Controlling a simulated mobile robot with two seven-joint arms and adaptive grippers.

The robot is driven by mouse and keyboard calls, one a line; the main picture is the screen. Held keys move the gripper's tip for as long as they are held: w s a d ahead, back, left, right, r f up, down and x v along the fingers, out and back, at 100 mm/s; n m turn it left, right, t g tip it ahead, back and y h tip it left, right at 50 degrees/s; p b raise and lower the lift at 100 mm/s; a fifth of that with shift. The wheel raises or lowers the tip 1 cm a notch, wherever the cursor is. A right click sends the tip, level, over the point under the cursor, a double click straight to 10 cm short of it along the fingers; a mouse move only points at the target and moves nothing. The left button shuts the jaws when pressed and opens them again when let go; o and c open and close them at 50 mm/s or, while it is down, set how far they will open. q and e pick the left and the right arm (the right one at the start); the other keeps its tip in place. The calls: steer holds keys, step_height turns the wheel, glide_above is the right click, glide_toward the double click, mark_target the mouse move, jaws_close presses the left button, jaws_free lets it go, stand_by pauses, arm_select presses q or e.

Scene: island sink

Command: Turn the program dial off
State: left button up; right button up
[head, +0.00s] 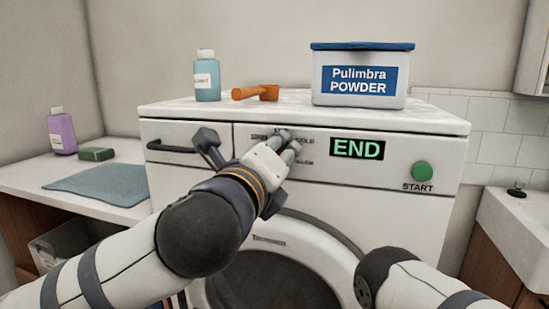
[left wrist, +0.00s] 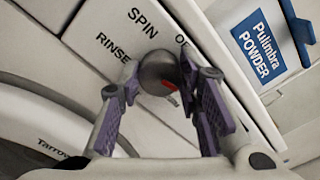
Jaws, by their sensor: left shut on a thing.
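The program dial (left wrist: 156,70) is a grey round knob with a red mark, on the front panel of the white washing machine (head: 400,205). Around it the left wrist view shows the labels SPIN, RINSE and a partly covered one starting with "O". My left gripper (head: 288,146) is at the panel and hides most of the dial in the head view. In the left wrist view its purple-padded fingers stand on either side of the dial, shut on it. The display (head: 357,148) reads END in green. My right forearm shows at the lower right; its gripper is out of view.
A green START button (head: 422,171) is right of the display. A closed drawer (head: 185,147) is left of the dial. A sink (head: 515,225) is at right.

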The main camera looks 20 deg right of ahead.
arm_select(q)
steer(key=shift+n+b, duration=1.3)
steer(key=shift+n, duration=6.3)
arm_select(e)
steer(key=shift+g, duration=0.5)
steer(key=shift+s+f, duration=1.4)
steer(key=shift+f, duration=0.15)
arm_select(q)
steer(key=o, duration=1.1)
steer(key=shift+o, duration=0.2)
steer(key=v, duration=1.2)
